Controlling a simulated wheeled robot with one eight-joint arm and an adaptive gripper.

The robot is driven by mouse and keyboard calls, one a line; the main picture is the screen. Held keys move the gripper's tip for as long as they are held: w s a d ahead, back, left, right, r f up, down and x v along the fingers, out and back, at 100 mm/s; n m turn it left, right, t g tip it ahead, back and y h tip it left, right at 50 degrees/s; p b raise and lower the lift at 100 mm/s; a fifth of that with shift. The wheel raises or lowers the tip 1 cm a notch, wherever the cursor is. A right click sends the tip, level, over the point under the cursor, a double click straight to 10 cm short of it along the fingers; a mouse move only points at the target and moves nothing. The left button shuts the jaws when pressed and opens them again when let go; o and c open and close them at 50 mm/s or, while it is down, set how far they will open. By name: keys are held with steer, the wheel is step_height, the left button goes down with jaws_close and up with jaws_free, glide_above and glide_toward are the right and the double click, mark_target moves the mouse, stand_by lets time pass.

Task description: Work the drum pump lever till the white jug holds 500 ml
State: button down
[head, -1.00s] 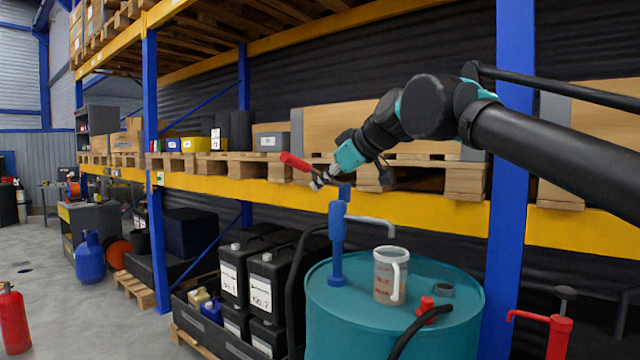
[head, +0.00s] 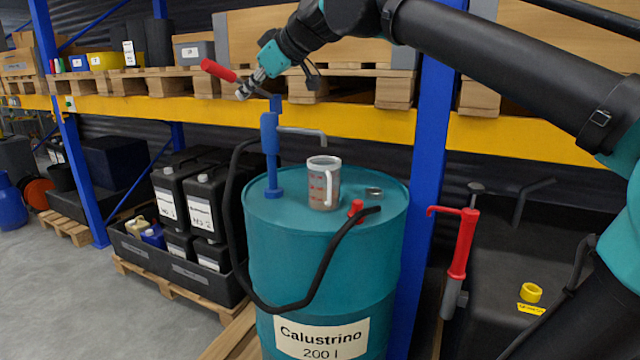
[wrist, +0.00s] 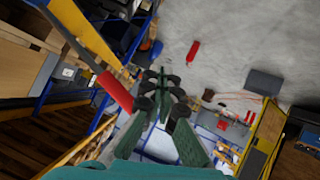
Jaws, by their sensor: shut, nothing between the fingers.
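The teal drum (head: 325,260), labelled "Calustrino 200 l", stands upright. A blue pump (head: 270,155) rises from its top, with a grey spout (head: 305,132) pointing right. The pump lever ends in a red handle (head: 217,70) that tilts up to the left. The white jug (head: 322,185) stands upright on the drum near the spout's end; its red marks show, but I cannot read its level. My gripper (head: 250,86) is shut and empty at the lever, just right of the red handle; I cannot tell whether it touches. The wrist view shows the handle (wrist: 114,92) left of my fingers (wrist: 165,92).
A black hose (head: 232,220) loops around the drum's front to a red fitting (head: 356,210). A blue rack post (head: 428,180) and a red hand pump (head: 463,243) stand to the right. Black canisters (head: 185,205) stand in a tray at left. Grey floor is free at front left.

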steer(key=w+d+r+m+g+y, duration=0.1)
steer(key=w+r, duration=0.3)
steer(key=r, duration=0.4)
steer(key=w+d+r+m+g, duration=0.1)
steer(key=w+r+m+g, duration=0.2)
steer(key=r, duration=0.5)
steer(key=shift+w+d+r+g+y, duration=0.3)
steer(key=shift+w+d+r+y, duration=0.1)
steer(key=shift+w, duration=0.5)
steer(key=shift+a+f, duration=0.1)
steer(key=s+d+f+x, duration=0.1)
steer(key=f+x, duration=0.1)
steer(key=x, duration=1)
steer(key=shift+a+f, duration=0.2)
steer(key=shift+f, duration=0.1)
steer(key=shift+s, duration=0.1)
